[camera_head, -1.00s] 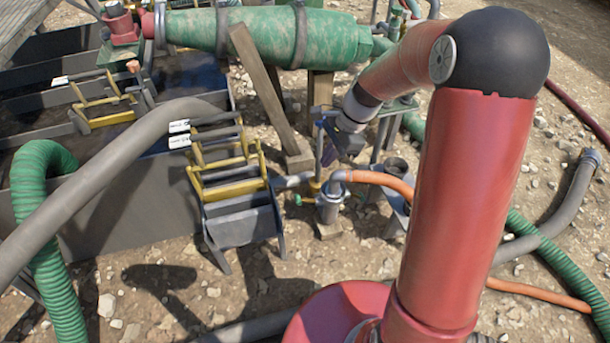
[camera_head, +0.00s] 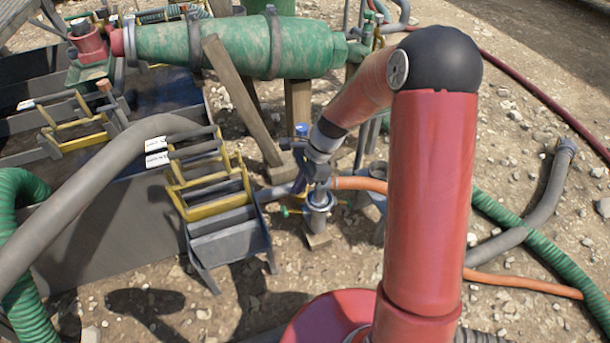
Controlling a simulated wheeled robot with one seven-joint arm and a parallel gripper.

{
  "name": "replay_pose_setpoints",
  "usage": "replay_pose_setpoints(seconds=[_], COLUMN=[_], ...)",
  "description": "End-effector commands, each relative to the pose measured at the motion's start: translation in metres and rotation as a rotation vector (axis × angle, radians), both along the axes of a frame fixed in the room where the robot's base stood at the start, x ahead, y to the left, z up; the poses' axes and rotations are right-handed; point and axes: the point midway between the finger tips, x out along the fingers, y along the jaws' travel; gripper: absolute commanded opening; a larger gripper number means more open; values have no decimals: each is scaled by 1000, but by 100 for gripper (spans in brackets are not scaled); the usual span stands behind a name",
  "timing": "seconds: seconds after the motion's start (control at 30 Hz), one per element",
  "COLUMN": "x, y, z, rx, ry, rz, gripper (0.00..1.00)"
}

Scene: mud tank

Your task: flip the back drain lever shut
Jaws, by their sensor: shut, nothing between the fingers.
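A small green lever handle (camera_head: 286,212) shows at the left side of the grey upright pipe fitting (camera_head: 318,212), by the pipe from the tank's end. I cannot tell from this view whether it is the back drain lever, or whether it is open or shut. My gripper (camera_head: 310,178) points down just above this fitting, with its fingers shut and empty. It looks slightly above and right of the green handle. Contact cannot be made out, and the gripper hides part of the pipework behind it.
The grey mud tank (camera_head: 110,200) with yellow-framed steps (camera_head: 215,190) stands at left. A large green cylinder (camera_head: 235,45) on wooden props (camera_head: 240,100) lies behind. An orange hose (camera_head: 362,185) leaves the fitting to the right. Gravelly ground is open in front.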

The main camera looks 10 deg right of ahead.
Motion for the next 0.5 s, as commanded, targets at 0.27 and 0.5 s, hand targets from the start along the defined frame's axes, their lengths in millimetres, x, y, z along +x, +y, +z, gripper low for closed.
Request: replay_pose_setpoints(seconds=[0.27, 0.5], x=[-7, -8], y=[22, 29], z=[-49, -64], rx=[1, 0], ry=[0, -1], rz=[2, 2], gripper=[0, 0])
